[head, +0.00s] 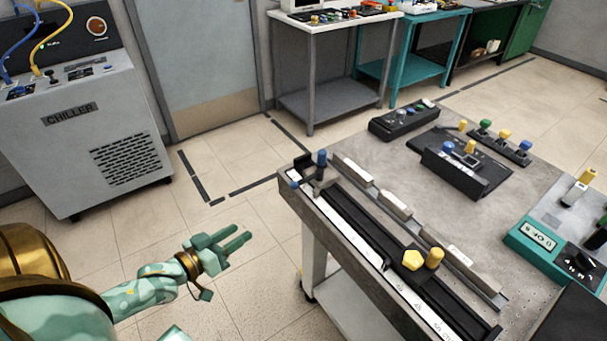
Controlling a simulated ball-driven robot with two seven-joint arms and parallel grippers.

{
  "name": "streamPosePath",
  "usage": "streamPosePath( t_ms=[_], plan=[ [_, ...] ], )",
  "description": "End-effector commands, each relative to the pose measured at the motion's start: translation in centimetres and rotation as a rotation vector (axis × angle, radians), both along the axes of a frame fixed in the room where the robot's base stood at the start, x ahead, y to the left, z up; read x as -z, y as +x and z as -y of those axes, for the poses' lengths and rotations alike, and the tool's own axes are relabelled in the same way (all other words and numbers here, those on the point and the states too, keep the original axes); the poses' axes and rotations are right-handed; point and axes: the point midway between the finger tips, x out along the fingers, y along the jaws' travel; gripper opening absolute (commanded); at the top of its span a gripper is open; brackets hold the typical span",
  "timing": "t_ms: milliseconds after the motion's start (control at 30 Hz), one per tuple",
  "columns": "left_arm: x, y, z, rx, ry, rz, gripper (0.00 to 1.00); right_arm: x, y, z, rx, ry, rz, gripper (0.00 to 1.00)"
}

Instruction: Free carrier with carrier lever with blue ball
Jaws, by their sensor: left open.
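My left gripper (241,235) is open and empty, left of the bench over the floor, apart from the carrier. Its fingers point right. My right gripper is not in view.
A yellow pentagonal knob and a yellow cylinder (435,257) stand farther along the rail. Pale blocks (397,206) line a strip beside it. Control boxes (467,165) stand on the bench (505,211). A chiller (85,120) stands at left. Floor between chiller and bench is clear.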

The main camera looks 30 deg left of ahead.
Motion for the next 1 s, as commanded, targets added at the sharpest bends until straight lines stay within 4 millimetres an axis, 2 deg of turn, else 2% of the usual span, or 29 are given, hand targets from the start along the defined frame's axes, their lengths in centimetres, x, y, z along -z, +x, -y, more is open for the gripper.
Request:
streamPosePath(
  t_ms=[33,100,133,267,367,700,900,1000],
  plan=[
    [-2.3,0.6,1.0,0.012,-0.082,0.057,0.41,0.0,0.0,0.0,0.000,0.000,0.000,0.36],
    [-4.5,1.0,2.0,0.020,-0.207,0.113,0.41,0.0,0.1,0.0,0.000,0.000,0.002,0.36],
    [-4.7,1.0,2.0,0.018,-0.246,0.121,0.41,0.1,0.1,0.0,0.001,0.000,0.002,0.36],
    [-4.8,1.9,2.0,0.015,-0.290,0.124,0.41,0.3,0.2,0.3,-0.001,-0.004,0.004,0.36],
    [-4.7,3.5,2.3,0.013,-0.289,0.125,0.41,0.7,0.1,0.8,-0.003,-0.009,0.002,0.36],
    [-4.5,11.9,4.0,0.013,-0.283,0.122,0.41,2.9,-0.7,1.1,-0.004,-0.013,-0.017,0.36],
    [-4.5,15.4,4.7,0.013,-0.283,0.120,0.41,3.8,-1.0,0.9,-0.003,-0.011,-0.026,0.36],
    [-4.5,16.4,4.9,0.013,-0.285,0.119,0.41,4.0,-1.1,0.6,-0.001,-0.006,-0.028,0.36]
  ],
)
